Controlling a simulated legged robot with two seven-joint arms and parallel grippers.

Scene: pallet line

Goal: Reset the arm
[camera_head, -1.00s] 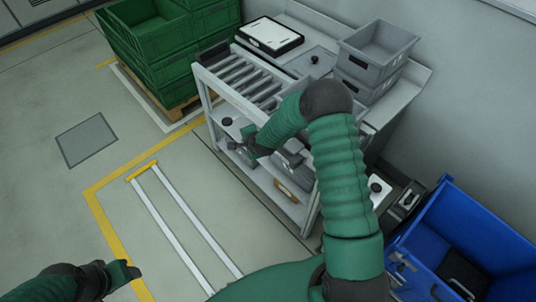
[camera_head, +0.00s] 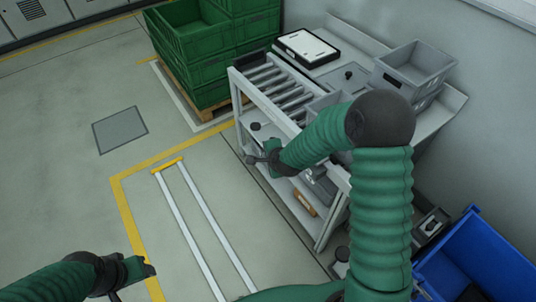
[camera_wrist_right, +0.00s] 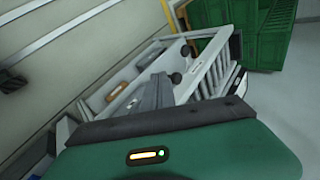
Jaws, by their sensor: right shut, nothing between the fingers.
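My right arm, sleeved in green, is bent with a dark elbow high in front of the cart. Its right gripper (camera_head: 257,159) is in front of the cart's open front side in the head view. In the right wrist view the right gripper (camera_wrist_right: 156,90) is shut with nothing between its fingers, and its grey fingers point toward the cart. My left gripper (camera_head: 146,268) is low at the left over bare floor; its fingers are too small and dark to tell their state.
A grey cart (camera_head: 236,88) with rollers, grey bins (camera_head: 414,68) and a white-topped tray (camera_head: 306,46) stands by the wall. Green crates (camera_head: 190,48) on a pallet are behind it. A blue bin (camera_head: 480,255) is at lower right. The left floor is clear.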

